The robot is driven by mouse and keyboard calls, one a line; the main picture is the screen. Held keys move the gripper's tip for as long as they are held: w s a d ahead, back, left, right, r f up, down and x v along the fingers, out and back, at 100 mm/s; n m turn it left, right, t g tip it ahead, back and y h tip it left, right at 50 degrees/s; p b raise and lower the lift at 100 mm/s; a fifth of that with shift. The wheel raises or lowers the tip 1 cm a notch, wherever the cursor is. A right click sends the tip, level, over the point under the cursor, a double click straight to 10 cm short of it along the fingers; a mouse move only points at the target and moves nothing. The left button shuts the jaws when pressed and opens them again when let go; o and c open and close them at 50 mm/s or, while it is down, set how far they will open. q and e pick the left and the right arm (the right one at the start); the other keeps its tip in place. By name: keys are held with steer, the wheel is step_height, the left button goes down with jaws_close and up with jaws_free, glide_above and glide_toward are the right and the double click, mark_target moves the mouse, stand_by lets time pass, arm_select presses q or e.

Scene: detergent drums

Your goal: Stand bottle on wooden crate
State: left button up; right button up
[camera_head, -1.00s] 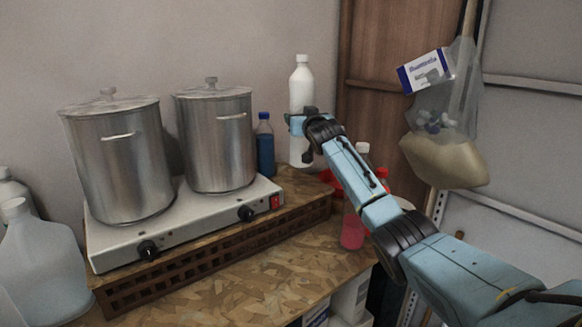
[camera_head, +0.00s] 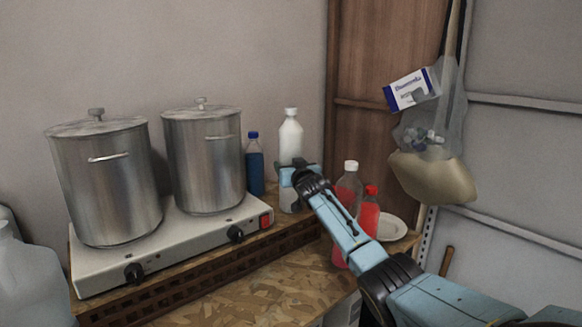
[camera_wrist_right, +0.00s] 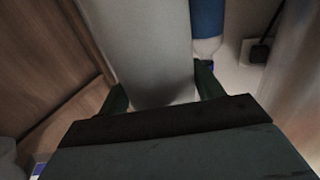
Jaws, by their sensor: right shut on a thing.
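The white bottle (camera_head: 290,140) is upright at the right end of the wooden crate (camera_head: 292,236), right of a blue bottle. My right gripper (camera_head: 291,176) is shut around its middle. Its base shows just below the gripper, level with the crate top in the picture; I cannot tell whether it touches. In the right wrist view, the pale bottle (camera_wrist_right: 150,45) fills the space between the two dark green fingers. My left gripper is not in view.
The blue bottle (camera_head: 254,168) stands on the crate close by. A white hotplate (camera_head: 190,238) with two steel pots (camera_head: 205,165) covers most of the crate. Red-liquid bottles (camera_head: 369,213) and a white plate (camera_head: 391,228) are on the right. A bag (camera_head: 432,170) hangs behind.

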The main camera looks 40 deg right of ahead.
steer(key=shift+r, duration=0.1)
steer(key=o, duration=1.7)
steer(key=v, duration=1.2)
